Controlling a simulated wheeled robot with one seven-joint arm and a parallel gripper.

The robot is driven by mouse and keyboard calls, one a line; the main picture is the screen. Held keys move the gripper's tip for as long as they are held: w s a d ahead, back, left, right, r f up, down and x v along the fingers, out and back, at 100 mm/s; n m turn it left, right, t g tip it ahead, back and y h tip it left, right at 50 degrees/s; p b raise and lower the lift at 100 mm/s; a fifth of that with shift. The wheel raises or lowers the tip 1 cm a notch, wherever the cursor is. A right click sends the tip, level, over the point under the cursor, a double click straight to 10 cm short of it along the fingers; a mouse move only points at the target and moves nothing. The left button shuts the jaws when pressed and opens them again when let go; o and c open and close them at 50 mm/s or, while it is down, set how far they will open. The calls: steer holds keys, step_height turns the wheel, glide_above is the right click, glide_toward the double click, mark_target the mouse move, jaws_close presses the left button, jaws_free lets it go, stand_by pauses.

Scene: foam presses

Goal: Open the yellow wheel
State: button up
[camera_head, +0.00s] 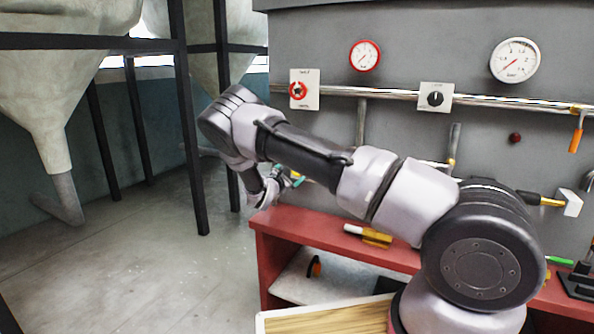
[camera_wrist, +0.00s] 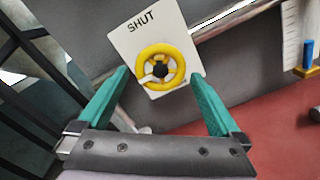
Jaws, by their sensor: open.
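The yellow wheel (camera_wrist: 178,56) is mounted on a white plate (camera_wrist: 124,43) marked "SHUT" in the wrist view. It has a dark hub and spokes. My gripper (camera_wrist: 160,85) is open, with one teal finger to the left of the wheel and one to the right in the picture. The wheel appears between and beyond the fingertips; I cannot tell how far beyond. In the head view my gripper (camera_head: 285,180) is small and partly hidden near the panel's left edge. The yellow wheel is hidden there behind my arm.
A red-framed bench (camera_head: 262,255) stands below the grey panel (camera_head: 315,50). A metal pipe (camera_head: 390,92) runs across the panel, with a red dial (camera_head: 298,91) and black knob (camera_head: 435,99) on plates. Dark posts (camera_head: 187,110) stand left. The floor at left is clear.

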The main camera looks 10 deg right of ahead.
steer(key=v, duration=0.6)
steer(key=shift+s, duration=0.2)
steer(key=shift+a, duration=0.1)
steer(key=s+d+r+m+g+y, duration=0.2)
steer(key=s+d+r+m+g, duration=1)
steer(key=s+d+r+m, duration=0.45)
steer(key=s+a+r+m+t+y, duration=0.2)
steer(key=s+r+m+y, duration=0.3)
steer(key=s, duration=0.8)
steer(key=s+a+r+m+t+y, duration=0.2)
steer(key=s+r+m+y, duration=0.2)
steer(key=s+r, duration=0.7)
steer(key=s+y, duration=0.1)
steer(key=s, duration=0.2)
steer(key=shift+m+t+y, duration=0.3)
steer(key=shift+m, duration=0.05)
